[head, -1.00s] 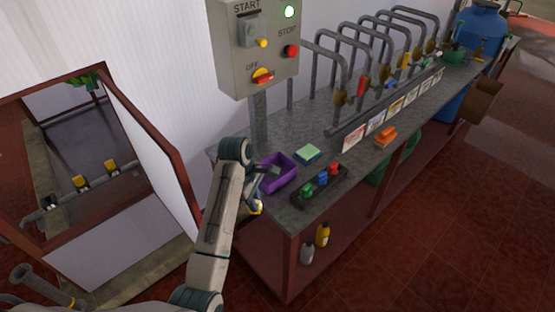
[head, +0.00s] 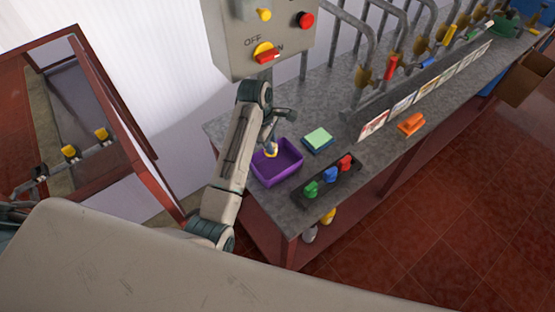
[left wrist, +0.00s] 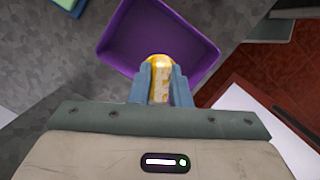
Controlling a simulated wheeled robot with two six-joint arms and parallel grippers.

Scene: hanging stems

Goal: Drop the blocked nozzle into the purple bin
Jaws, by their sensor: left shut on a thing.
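The purple bin (head: 290,168) stands on the near-left part of the grey bench and looks empty inside. It fills the upper middle of the left wrist view (left wrist: 130,40). My left gripper (head: 272,143) is at the bin's back-left side, above its opening. In the left wrist view its fingers (left wrist: 162,78) are shut on the yellow and whitish nozzle (left wrist: 160,88), whose rounded end points over the bin. The nozzle shows as a small yellow spot in the head view (head: 271,153). Whether it touches the bin cannot be told. My right gripper is not in view.
A control box (head: 262,35) with buttons stands behind the bin. A green sponge-like block (head: 317,138) lies to its right. A dark tray (head: 330,183) with green, blue and red pieces sits nearby. An orange item (head: 411,124) lies farther right.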

